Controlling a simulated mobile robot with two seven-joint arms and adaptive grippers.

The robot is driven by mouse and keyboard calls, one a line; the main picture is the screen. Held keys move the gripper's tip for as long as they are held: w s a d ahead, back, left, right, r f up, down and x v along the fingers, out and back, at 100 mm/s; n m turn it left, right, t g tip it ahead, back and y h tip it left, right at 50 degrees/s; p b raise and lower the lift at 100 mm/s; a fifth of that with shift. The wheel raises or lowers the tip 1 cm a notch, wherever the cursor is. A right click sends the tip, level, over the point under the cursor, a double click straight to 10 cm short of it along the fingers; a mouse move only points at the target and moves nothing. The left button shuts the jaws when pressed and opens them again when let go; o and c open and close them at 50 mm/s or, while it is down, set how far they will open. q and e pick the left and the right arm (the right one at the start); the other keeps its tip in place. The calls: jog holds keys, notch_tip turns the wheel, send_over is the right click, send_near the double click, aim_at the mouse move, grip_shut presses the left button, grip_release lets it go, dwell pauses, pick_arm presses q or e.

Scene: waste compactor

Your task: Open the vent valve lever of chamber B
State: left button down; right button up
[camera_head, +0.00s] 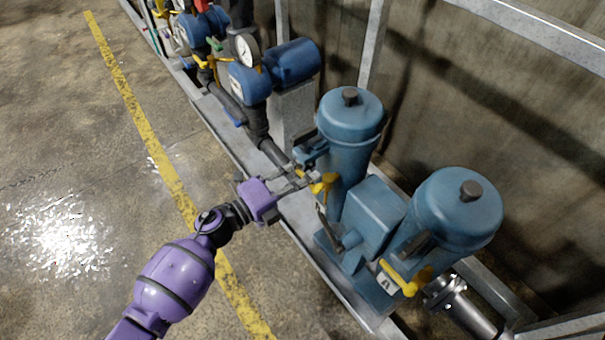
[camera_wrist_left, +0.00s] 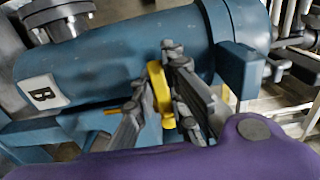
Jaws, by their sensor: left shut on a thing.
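Chamber B is a blue upright canister (camera_head: 350,130) with a dark cap. In the left wrist view the blue chamber body (camera_wrist_left: 110,60) bears a white label with a B (camera_wrist_left: 43,92). Its yellow vent valve lever (camera_head: 328,184) sits low on the chamber's front side. My left gripper (camera_head: 312,178) reaches it from the left. In the left wrist view the yellow lever (camera_wrist_left: 161,94) stands between the two grey fingers, and the left gripper (camera_wrist_left: 158,76) is shut on it. The fingers hide part of the lever. My right gripper is not in view.
A second blue canister (camera_head: 455,215) stands at the right, with its own yellow lever (camera_head: 405,278) and a label A (camera_head: 388,284). Blue pumps (camera_head: 290,62) and a gauge (camera_head: 247,50) stand farther along the frame. The floor (camera_head: 90,180) at the left is clear.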

pick_arm(q)
jog(key=shift+f, duration=0.1)
dwell(0.3)
jog(key=n, duration=0.1)
jog(key=f+n+p, duration=0.1)
jog(key=n, duration=0.2)
jog(key=shift+s+d+f+n+p, duration=0.1)
jog(key=shift+s+f+n+p, duration=0.1)
jog(key=shift+f+n+p, duration=0.15)
jog(key=n, duration=0.1)
jog(key=f+n, duration=0.1)
jog(key=shift+s+d+n, duration=0.2)
jog(key=shift+s+n, duration=0.05)
jog(key=shift+n, duration=0.1)
jog(key=shift+s+d+f+n+p, duration=0.4)
jog(key=shift+s+n+p, duration=0.15)
jog(key=shift+n, duration=1.2)
jog(key=shift+s+d+f+n+p, duration=0.4)
jog(key=shift+s+n, duration=0.15)
jog(key=shift+n, duration=1.25)
jog(key=shift+s+d+f+n+p, duration=0.4)
jog(key=shift+s+n+p, duration=0.15)
jog(key=shift+n, duration=1.2)
jog(key=c, duration=1.7)
grip_release()
jog(key=shift+c, duration=0.2)
